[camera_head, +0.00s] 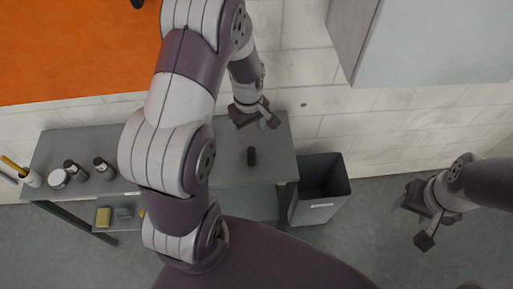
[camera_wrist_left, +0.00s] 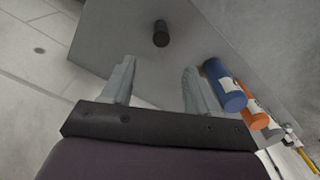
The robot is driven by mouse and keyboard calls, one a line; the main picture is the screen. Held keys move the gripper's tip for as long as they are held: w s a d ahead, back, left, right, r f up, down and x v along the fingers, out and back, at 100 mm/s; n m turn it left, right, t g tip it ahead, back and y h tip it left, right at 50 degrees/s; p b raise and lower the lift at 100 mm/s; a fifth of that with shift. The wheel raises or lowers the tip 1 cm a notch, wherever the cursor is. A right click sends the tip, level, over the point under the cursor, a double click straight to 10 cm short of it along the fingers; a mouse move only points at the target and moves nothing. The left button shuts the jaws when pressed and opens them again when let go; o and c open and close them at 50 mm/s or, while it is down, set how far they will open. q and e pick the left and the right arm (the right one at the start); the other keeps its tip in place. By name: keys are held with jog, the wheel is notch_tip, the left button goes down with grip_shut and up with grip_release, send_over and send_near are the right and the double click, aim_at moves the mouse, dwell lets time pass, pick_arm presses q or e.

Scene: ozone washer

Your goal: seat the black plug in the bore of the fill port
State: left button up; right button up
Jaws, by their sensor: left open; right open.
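A small black cylinder, which looks like the black plug (camera_head: 252,156), stands on the grey table; it also shows in the left wrist view (camera_wrist_left: 160,33). My left gripper (camera_head: 256,119) is open and empty above the table's back edge, apart from the plug. In the left wrist view its two fingers (camera_wrist_left: 158,70) are spread, with the plug beyond their tips. My right gripper (camera_head: 412,221) is open and empty over the floor at the right. A small dark round spot (camera_head: 304,104) on the wall may be the fill port's bore; it also seems to show in the wrist view (camera_wrist_left: 39,50).
The grey table (camera_head: 228,171) has several small containers at its left, including a white jar (camera_head: 58,178). Blue (camera_wrist_left: 225,88) and orange (camera_wrist_left: 253,113) bottles lie near my left fingers' right side in the wrist view. A dark bin (camera_head: 325,208) stands right of the table.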

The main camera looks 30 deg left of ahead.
aim_at(251, 150)
pick_arm(q)
jog(key=f, duration=0.7)
jog(key=f+p, duration=0.1)
jog(key=f, duration=0.2)
jog(key=shift+s+d+f, duration=0.3)
jog(key=shift+d+f, duration=0.05)
jog(key=shift+w+a+f, duration=0.1)
jog(key=shift+w+f, duration=0.05)
jog(key=shift+f, duration=0.4)
jog(key=shift+r, duration=0.1)
grip_shut()
